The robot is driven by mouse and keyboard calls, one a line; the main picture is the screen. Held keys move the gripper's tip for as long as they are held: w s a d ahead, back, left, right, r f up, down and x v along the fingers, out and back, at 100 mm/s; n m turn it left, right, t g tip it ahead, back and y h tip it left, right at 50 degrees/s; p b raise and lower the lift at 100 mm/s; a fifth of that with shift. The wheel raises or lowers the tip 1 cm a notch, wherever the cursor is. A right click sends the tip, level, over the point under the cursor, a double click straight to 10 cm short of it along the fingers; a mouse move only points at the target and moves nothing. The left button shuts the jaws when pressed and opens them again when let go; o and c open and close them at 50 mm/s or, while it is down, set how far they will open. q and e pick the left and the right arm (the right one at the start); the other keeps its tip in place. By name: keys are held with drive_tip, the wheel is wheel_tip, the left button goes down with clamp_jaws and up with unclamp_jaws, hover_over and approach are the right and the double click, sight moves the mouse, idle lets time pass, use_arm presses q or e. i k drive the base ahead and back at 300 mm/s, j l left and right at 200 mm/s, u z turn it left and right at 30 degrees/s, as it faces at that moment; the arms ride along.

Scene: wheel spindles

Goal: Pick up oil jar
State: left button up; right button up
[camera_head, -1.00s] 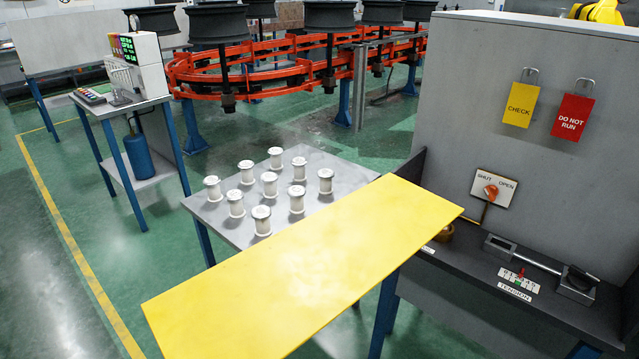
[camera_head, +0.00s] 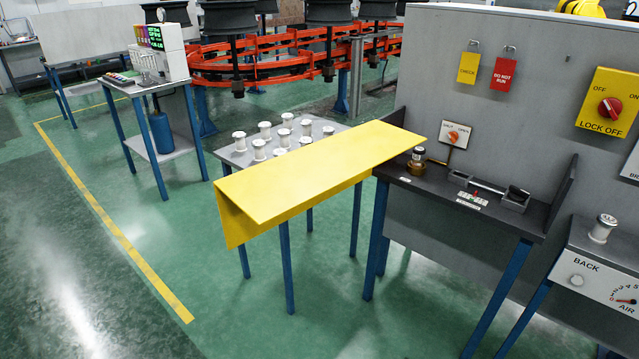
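A small brass-coloured jar with a dark neck and pale top (camera_head: 416,162) stands upright on the dark bench (camera_head: 400,178), at its left end beside the yellow panel. It looks like the oil jar, but no label can be read. A blue cylinder (camera_head: 161,132) stands on the lower shelf of a grey table at the left; I cannot tell what it holds. Neither of my grippers shows in the view.
A yellow panel (camera_head: 320,170) covers part of a grey table holding several white spools (camera_head: 239,141). A lock-off switch (camera_head: 609,106) is on the grey wall. An air-control box (camera_head: 600,265) stands at the right. The green floor in front is clear.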

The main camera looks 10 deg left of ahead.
sight(418, 156)
drive_tip(key=k+z, duration=0.15)
drive_tip(key=z, duration=1.4)
drive_tip(key=j+z, duration=0.3)
drive_tip(key=j, duration=0.7)
drive_tip(key=k+j+z, duration=0.1)
drive_tip(key=j+z, duration=0.2)
drive_tip(key=j, duration=0.65)
drive_tip(key=k+j, duration=0.1)
drive_tip(key=j, duration=0.75)
drive_tip(key=k+j, duration=0.1)
drive_tip(key=j, duration=1.6)
drive_tip(key=k+j, duration=0.2)
drive_tip(key=k+l+u, duration=0.05)
